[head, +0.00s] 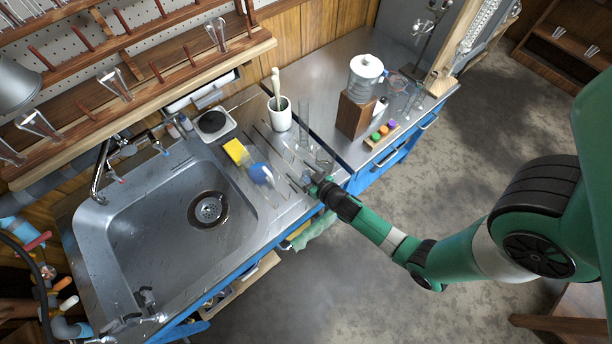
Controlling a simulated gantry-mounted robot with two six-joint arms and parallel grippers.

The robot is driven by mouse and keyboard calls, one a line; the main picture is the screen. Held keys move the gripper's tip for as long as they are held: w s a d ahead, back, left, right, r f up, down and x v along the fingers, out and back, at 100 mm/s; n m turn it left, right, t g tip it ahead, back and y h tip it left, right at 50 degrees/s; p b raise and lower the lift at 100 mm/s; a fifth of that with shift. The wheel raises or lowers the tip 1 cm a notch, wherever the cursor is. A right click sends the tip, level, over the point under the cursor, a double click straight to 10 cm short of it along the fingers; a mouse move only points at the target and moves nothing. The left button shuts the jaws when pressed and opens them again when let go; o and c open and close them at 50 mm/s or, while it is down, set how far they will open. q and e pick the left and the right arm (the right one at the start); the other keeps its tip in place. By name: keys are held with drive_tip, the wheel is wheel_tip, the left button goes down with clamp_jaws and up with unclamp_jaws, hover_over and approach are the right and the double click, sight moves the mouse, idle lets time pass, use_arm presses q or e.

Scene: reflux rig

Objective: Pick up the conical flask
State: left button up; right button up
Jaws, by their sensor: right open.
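My right gripper (301,178) is over the ribbed drainboard between the sink and the steel counter. Its jaws are open, and its arm comes in from the right. A clear glass vessel (323,156) stands just beyond the jaws, apparently the conical flask; its outline is faint and I cannot tell its exact shape. I see no glass held between the jaws. My left gripper is not in view.
A tall glass cylinder (304,115) and a white pot with a pestle (280,118) stand behind. A wooden block (354,115) stands right. The sink (150,240) is empty.

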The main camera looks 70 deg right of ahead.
drive_tip(key=shift+w+f, duration=0.1)
clamp_jaws()
idle(0.3)
wheel_tip(320, 180, up, 10)
drive_tip(key=p, duration=0.8)
